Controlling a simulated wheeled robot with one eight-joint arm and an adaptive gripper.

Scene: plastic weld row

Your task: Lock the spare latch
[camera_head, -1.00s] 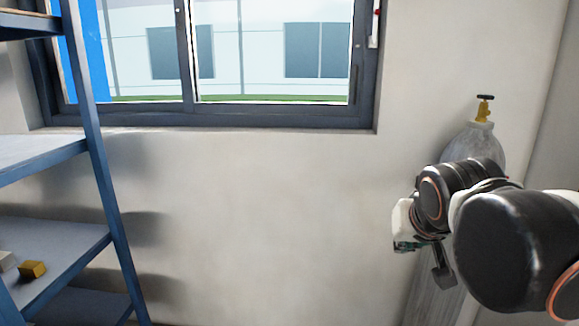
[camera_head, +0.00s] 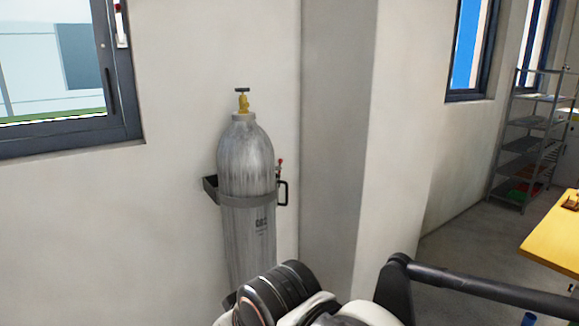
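A grey gas cylinder (camera_head: 245,170) stands upright against the wall, with a yellow valve (camera_head: 242,103) on top. A dark bracket (camera_head: 211,189) goes around its body. At the bracket's right side is a black handle-shaped latch (camera_head: 284,193) with a small red-tipped lever (camera_head: 280,162) above it. Another red-tipped lever in a white fitting (camera_head: 121,24) is on the window frame at upper left. I cannot tell which is the spare latch, or whether either is locked. My arm crosses the bottom edge; my gripper is not in view.
A wall pillar (camera_head: 335,140) juts out right of the cylinder. A grey metal rack (camera_head: 524,145) and a yellow table (camera_head: 556,238) stand farther right, with open floor (camera_head: 462,235) between. A second window is at upper right.

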